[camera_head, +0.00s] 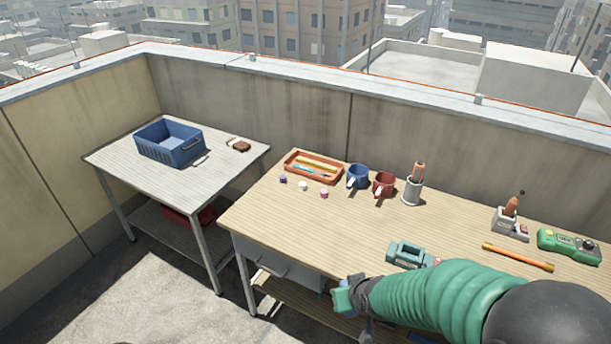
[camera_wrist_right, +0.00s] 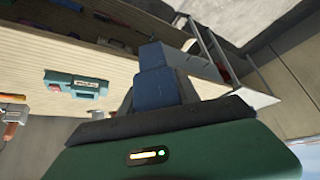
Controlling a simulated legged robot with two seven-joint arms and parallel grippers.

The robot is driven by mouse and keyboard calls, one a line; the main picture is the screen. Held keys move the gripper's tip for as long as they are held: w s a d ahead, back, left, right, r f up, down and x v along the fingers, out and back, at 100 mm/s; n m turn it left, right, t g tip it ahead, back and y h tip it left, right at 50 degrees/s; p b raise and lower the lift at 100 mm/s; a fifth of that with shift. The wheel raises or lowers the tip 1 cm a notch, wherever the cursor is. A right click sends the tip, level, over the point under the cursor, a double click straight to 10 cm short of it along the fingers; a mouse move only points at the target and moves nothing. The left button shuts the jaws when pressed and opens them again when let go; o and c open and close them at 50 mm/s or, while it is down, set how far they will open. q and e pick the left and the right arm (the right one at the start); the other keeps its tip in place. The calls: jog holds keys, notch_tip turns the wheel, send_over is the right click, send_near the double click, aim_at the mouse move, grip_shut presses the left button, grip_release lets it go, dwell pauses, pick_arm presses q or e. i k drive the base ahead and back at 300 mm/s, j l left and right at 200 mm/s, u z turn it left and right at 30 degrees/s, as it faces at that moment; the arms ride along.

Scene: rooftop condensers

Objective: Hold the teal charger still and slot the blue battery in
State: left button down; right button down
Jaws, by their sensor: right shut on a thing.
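The teal charger (camera_head: 408,254) rests on the wooden workbench, close to its front edge. It also shows in the wrist view (camera_wrist_right: 72,82), left of the battery and apart from it. My right gripper (camera_head: 346,298) is low at the bench's front edge, left of the charger in the head view. It is shut on the blue battery (camera_wrist_right: 156,90), which sticks out beyond the dark fingers in the wrist view. In the head view the battery is mostly hidden by the gripper. My left gripper is in neither view.
The workbench (camera_head: 275,215) also carries an orange tray (camera_head: 314,166), a blue mug (camera_head: 357,176), a red mug (camera_head: 383,185), a grey cup (camera_head: 412,190), an orange rod (camera_head: 518,257) and a green device (camera_head: 568,244). A side table (camera_head: 125,173) holds a blue crate (camera_head: 170,144).

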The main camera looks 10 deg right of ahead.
aim_at(407, 255)
jog(key=z, duration=1.25)
jog(key=i+j, duration=0.1)
jog(key=i, duration=0.35)
jog(key=i+z, duration=0.1)
jog(key=i, duration=0.3)
